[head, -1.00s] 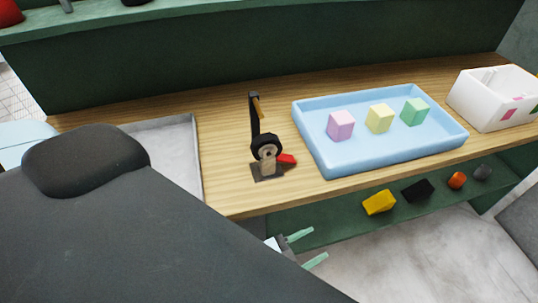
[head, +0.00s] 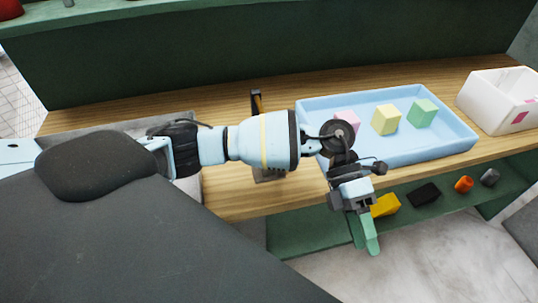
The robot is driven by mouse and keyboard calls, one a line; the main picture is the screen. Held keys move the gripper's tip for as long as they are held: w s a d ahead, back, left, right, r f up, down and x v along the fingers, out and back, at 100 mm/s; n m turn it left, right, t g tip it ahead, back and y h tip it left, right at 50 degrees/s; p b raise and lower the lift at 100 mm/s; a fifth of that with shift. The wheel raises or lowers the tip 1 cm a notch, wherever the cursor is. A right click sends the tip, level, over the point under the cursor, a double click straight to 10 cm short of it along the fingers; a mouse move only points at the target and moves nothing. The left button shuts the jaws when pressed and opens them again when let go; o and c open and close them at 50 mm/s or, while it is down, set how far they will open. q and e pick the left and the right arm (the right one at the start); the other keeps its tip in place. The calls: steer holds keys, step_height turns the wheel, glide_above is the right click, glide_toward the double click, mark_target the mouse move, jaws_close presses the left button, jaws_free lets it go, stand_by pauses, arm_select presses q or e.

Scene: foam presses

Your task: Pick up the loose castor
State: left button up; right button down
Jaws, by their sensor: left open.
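I cannot pick out the loose castor for certain. On the green lower shelf (head: 310,235) lie a yellow block (head: 386,205), a black block (head: 424,194), a small orange rounded piece (head: 464,183) and a small grey rounded piece (head: 489,177); the last two are too small to identify. My left gripper (head: 366,245) is open and empty, its green fingers pointing down in front of the shelf, just left of and nearer than the yellow block. It overlaps that block's left edge in the picture. My right gripper is out of view.
A hand press (head: 257,103) stands on the wooden bench (head: 232,199), mostly hidden behind my left arm. A blue tray (head: 448,150) holds pink, yellow and green foam cubes. A white bin (head: 485,108) stands at the right. Bare floor lies before the shelf.

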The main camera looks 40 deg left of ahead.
arm_select(q)
steer(key=w+a+r+t+y, duration=0.1)
steer(key=w+a+r+y, duration=0.2)
steer(key=a, duration=0.5)
steer(key=w+a+r+t+y, duration=0.1)
steer(key=w+a+r+y, duration=0.2)
steer(key=a, duration=0.6)
steer(key=w+a+r+n+t+y+b, duration=0.1)
steer(key=w+a+r+y, duration=0.2)
steer(key=a, duration=0.6)
steer(key=shift+w+a+r+t+y, duration=0.1)
steer(key=shift+w+t+y, duration=0.1)
steer(key=shift+w+y, duration=0.55)
steer(key=shift+w+a+r+t+y, duration=0.1)
steer(key=shift+w+t+y, duration=0.1)
steer(key=shift+w+y, duration=0.55)
steer(key=shift+s+p+x, duration=0.15)
steer(key=shift+x, duration=1.35)
steer(key=shift+s+p+x, duration=0.15)
steer(key=shift+s+x, duration=0.05)
steer(key=shift+x, duration=1.3)
steer(key=shift+a+r, duration=0.1)
steer(key=shift+r, duration=0.1)
jaws_close()
